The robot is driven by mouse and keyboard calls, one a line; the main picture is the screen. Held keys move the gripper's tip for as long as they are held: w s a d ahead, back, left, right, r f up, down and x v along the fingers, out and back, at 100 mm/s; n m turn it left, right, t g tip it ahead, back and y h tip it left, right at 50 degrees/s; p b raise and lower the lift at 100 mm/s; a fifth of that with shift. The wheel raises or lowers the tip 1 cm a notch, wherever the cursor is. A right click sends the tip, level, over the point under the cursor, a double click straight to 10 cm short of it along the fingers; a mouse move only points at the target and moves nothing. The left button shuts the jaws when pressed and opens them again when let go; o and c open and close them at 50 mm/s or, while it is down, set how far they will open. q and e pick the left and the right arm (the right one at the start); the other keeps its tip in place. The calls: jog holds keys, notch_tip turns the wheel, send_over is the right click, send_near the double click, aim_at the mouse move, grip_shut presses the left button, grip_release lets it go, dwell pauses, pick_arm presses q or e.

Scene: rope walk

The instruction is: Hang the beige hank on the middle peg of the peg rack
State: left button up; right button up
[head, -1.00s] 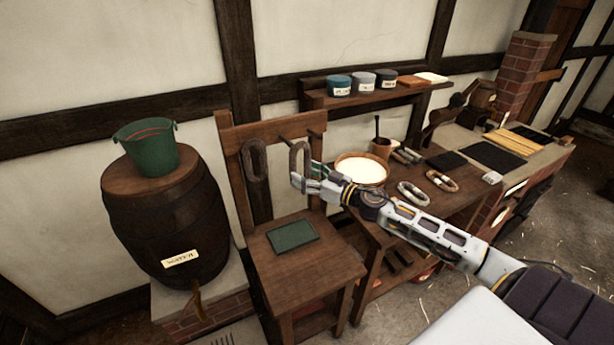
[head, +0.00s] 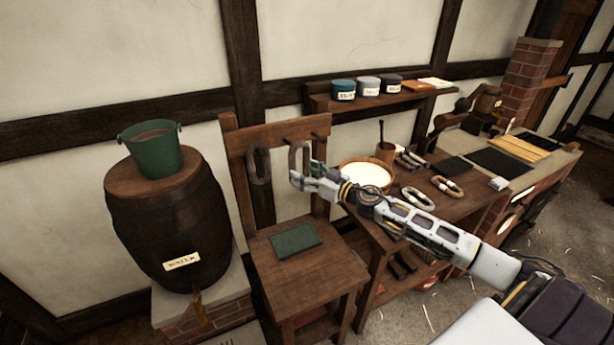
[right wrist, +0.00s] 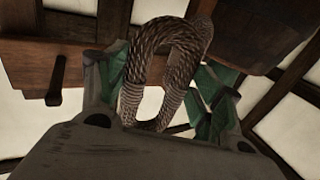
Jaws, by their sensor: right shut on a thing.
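The hank (head: 292,155), a loop of twisted rope, is held upright in front of the middle of the peg rack (head: 277,132). It looks pale grey-beige in the head view and greyer brown in the right wrist view (right wrist: 181,38). My right gripper (head: 305,181) is shut on its lower part; its green fingers (right wrist: 165,95) flank the rope in the wrist view. The loop's top overlaps the rack board, and the middle peg is hidden behind it. I cannot tell whether the loop is around the peg. My left gripper is not in view.
A darker hank (head: 259,166) hangs on the left of the rack. A green book-like pad (head: 296,240) lies on the wooden seat below. A bench at right bears a white-filled bowl (head: 367,175) and several hanks. A barrel (head: 168,225) with a green bucket (head: 152,150) stands left.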

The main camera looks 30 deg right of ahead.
jog(key=w+f+b, duration=0.1)
jog(key=w+b, duration=0.1)
jog(key=w, duration=0.6)
jog(key=shift+w+d, duration=0.15)
jog(key=shift+d, duration=0.05)
dwell(1.4)
jog(key=shift+w+f, duration=0.15)
jog(key=shift+f, duration=0.1)
dwell(0.4)
jog(key=o, duration=1.3)
jog(key=shift+s+d, duration=0.15)
jog(key=shift+s, duration=0.1)
